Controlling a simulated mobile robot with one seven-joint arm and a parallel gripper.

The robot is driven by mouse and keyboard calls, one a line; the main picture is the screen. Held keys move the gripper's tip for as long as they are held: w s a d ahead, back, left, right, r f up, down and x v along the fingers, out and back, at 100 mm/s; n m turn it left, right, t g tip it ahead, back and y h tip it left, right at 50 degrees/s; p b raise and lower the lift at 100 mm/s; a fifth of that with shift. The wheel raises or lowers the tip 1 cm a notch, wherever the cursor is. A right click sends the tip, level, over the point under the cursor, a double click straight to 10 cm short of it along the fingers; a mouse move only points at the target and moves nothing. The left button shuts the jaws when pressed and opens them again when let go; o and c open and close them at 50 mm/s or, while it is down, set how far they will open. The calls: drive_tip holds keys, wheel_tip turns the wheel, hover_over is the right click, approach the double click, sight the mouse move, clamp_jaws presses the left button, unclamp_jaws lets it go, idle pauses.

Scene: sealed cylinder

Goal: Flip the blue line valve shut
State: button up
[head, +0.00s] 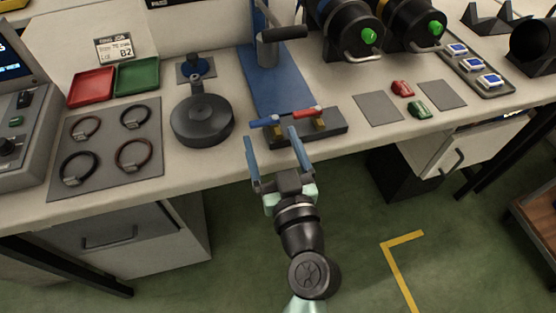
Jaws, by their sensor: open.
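The line valve block (334,130) is a dark bar lying near the front edge of the bench, with two brass valves on it. The blue valve lever (263,122) is on the left valve and points left along the bar. The red valve lever (303,114) is on the right valve and also points left. My gripper (272,137) is open and empty, with its two blue-grey fingers spread. Its fingertips appear just in front of the blue lever's end of the bar, the right one overlapping the bar in the picture. I cannot tell whether they touch it.
A round dark pot-like part (202,121) stands left of the valve block. A blue stand (280,85) rises behind it. Black cylinders with green knobs (369,36) hang at the back. Grey pads (378,109) and red and green clips lie to the right. Rings lie on a mat (107,175).

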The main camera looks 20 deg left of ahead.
drive_tip(key=shift+v, duration=2.15)
drive_tip(key=w+d+r+t+h, duration=0.1)
drive_tip(key=w+d+r+t, duration=0.15)
drive_tip(key=r, duration=0.85)
drive_tip(key=w+d+r+t+h, duration=0.1)
drive_tip(key=w+r+t, duration=0.15)
drive_tip(key=r, duration=0.85)
drive_tip(key=s+d+r+m+t+h, duration=0.2)
drive_tip(key=s+r+h, duration=0.1)
drive_tip(key=r, duration=0.5)
drive_tip(key=s+d+r+m+t+h, duration=0.2)
drive_tip(key=s+r+t, duration=0.1)
drive_tip(key=r, duration=0.4)
drive_tip(key=s+d+r+m+t+h, duration=0.2)
drive_tip(key=s+r+h, duration=0.1)
drive_tip(key=r, duration=0.5)
wheel_tip(320, 180, up, 23)
drive_tip(key=p, duration=2.2)
drive_tip(key=shift+m+p, duration=0.3)
